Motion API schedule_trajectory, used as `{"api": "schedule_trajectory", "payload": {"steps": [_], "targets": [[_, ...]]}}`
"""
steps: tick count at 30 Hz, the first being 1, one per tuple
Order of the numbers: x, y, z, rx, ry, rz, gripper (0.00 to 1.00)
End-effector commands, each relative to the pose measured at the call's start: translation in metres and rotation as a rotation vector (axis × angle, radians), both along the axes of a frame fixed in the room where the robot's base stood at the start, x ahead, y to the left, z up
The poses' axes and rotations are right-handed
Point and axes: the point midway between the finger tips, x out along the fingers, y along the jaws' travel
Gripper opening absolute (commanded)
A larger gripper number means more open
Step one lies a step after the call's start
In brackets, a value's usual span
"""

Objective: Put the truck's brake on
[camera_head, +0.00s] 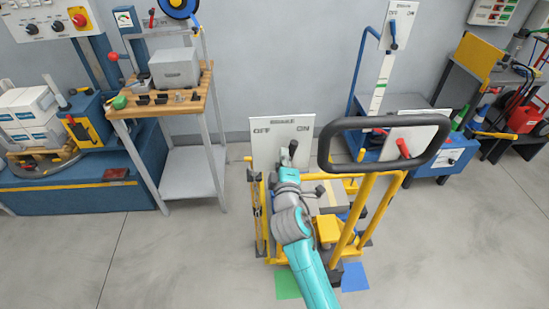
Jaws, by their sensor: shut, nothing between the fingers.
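A yellow-framed truck (369,205) with a thick black loop handle (436,131) stands in the middle. A white brake panel (265,140) on it is marked OFF at left and ON at right. My teal and grey arm reaches up to this panel. My gripper (288,163) is shut and empty at the panel's lower right part, below the ON mark. A dark lever-like piece (292,147) shows right at the fingertips; I cannot tell whether they touch it. My gripper and wrist hide the panel's lower middle and any lever pivot there.
A second OFF/ON panel (401,16) with a dark lever stands behind on a blue post. A wooden-topped bench (206,98) with a grey box stands left. Green (287,284) and blue (354,277) floor patches lie in front.

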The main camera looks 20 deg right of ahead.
Motion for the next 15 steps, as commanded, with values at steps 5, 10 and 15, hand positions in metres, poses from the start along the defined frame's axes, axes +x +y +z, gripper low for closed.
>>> {"api": "schedule_trajectory", "payload": {"steps": [5, 10, 15], "targets": [[-0.005, -0.014, -0.001, 0.125, -0.040, -0.002, 0.00], [-0.008, -0.023, -0.003, 0.214, -0.069, -0.001, 0.00], [-0.010, -0.028, -0.004, 0.271, -0.088, 0.000, 0.00]]}}
